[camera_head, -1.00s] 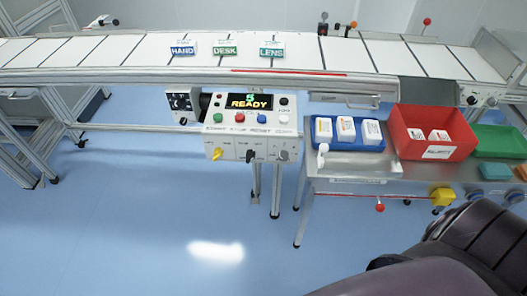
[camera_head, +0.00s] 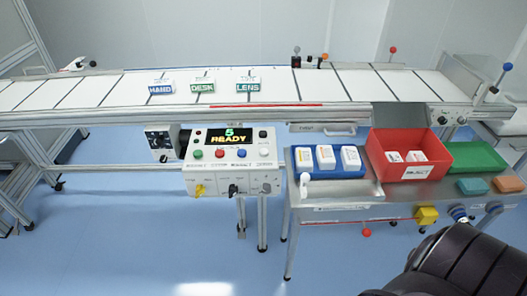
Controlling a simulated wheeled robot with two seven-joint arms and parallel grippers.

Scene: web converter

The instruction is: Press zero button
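A control box (camera_head: 230,174) hangs at the front of the conveyor, left of centre. Below the display is a row of buttons: green (camera_head: 197,154), red (camera_head: 219,154), blue (camera_head: 241,153) and white (camera_head: 264,152). The labels under them are too small to read, so I cannot tell which is marked zero. A small dark knob or button (camera_head: 262,134) sits right of the display. Yellow and dark switches line the lower face. Neither gripper is in view; a dark part of my arm shows at the lower right.
The conveyor (camera_head: 120,88) carries HAND, DESK and LENS packs. Right of the box, a metal table holds a blue tray (camera_head: 328,174) with white packs, a red bin (camera_head: 375,150), a green tray (camera_head: 470,156) and small blocks. Open floor lies in front of the box.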

